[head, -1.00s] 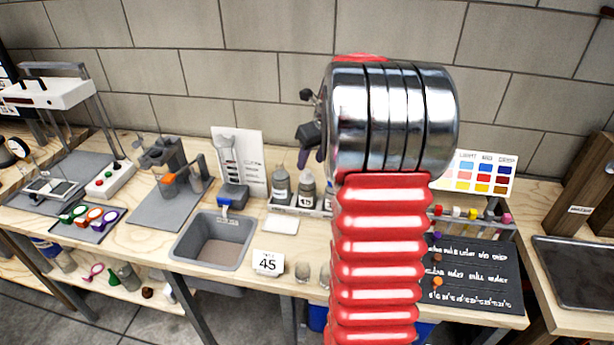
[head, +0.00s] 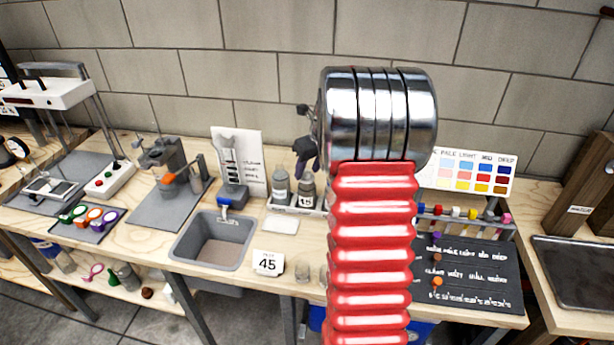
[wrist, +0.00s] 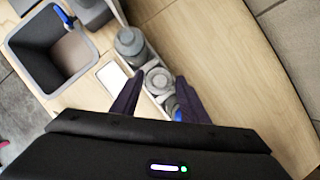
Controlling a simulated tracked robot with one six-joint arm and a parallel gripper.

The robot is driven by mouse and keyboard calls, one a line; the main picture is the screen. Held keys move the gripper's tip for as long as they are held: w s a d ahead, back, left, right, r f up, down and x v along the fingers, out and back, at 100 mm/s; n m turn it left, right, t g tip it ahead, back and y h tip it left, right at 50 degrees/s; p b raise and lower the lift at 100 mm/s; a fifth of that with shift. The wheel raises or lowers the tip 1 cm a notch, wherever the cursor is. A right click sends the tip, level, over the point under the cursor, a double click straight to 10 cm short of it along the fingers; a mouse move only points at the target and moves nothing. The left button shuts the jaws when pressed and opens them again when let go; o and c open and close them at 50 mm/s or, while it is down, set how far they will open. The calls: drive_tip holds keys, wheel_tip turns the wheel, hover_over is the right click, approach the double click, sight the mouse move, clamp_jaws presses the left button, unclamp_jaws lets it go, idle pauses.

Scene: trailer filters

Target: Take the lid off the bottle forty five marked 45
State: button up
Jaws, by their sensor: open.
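The right-hand bottle (head: 306,190) has a label that reads like 15 or 45; I cannot tell which. The left-hand bottle (head: 280,188) has a label too small to read. My gripper (head: 305,155) is above the right-hand bottle in the head view, partly hidden by my arm. In the wrist view my gripper (wrist: 158,100) is open, its dark fingers apart. A round grey bottle top (wrist: 158,79) shows just beyond and between the fingertips. Another bottle (wrist: 131,44) stands beside it.
A card marked 45 (head: 268,264) stands at the bench's front edge. A grey bin (head: 213,240) and a white pad (head: 281,225) lie left of the rack. A blue item (wrist: 177,112) shows by the right finger. My arm hides the bench's middle.

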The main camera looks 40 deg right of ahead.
sight(308, 172)
clamp_jaws()
idle(0.6)
drive_tip(key=shift+r, duration=0.1)
wheel_tip(308, 172, up, 10)
idle(0.5)
idle(0.5)
